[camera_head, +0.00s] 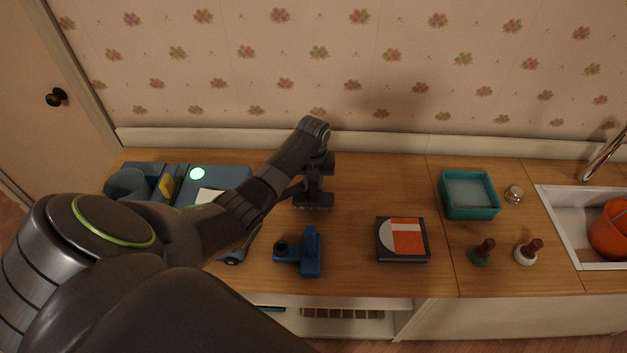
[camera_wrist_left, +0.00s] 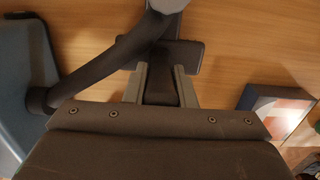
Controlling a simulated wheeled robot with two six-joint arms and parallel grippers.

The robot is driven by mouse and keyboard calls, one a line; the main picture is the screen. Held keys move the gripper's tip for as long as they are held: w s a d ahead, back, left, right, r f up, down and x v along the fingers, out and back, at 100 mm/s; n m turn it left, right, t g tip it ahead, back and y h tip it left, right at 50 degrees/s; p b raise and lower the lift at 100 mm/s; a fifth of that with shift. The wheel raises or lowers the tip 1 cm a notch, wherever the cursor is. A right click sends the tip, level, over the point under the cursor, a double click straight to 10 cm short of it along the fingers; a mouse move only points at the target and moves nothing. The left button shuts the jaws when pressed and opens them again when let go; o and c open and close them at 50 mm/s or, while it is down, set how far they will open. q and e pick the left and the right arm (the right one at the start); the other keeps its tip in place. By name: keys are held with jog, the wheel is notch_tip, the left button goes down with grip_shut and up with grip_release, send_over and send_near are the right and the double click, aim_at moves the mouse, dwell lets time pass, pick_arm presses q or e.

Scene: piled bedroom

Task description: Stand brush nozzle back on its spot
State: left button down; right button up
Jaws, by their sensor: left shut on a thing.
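My left gripper (camera_head: 318,170) points down over the wooden counter and is shut on a dark piece, which I take to be the brush nozzle (camera_head: 313,201). In the left wrist view the gripper (camera_wrist_left: 160,85) has its two grey fingers on either side of the nozzle's dark neck. The nozzle's flat dark plate (camera_wrist_left: 188,54) shows beyond the fingers. It is low over the counter; I cannot tell whether it touches. Part of it is hidden by the gripper. My right gripper is not in view.
A blue appliance (camera_head: 236,176) with a dark hose (camera_wrist_left: 100,72) stands left. A blue fitting (camera_head: 310,253) lies in front of the gripper. Right are a dark box (camera_head: 403,257), teal tray (camera_head: 470,211), two stampers (camera_head: 481,253) and a sink (camera_head: 562,212). Counter between gripper and tray is clear.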

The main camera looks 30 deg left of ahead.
pick_arm(q)
jog(key=shift+f+b, duration=0.4)
jog(key=shift+f, duration=0.2)
jog(key=shift+f, duration=0.4)
jog(key=c, duration=1.1)
grip_release()
notch_tip(320, 180, up, 6)
jog(key=p, duration=0.5)
jog(key=shift+s+d+f, duration=0.1)
jog(key=shift+s+f, duration=0.05)
jog(key=shift+f, duration=0.1)
jog(key=shift+r+p, duration=0.95)
jog(key=shift+r, duration=0.35)
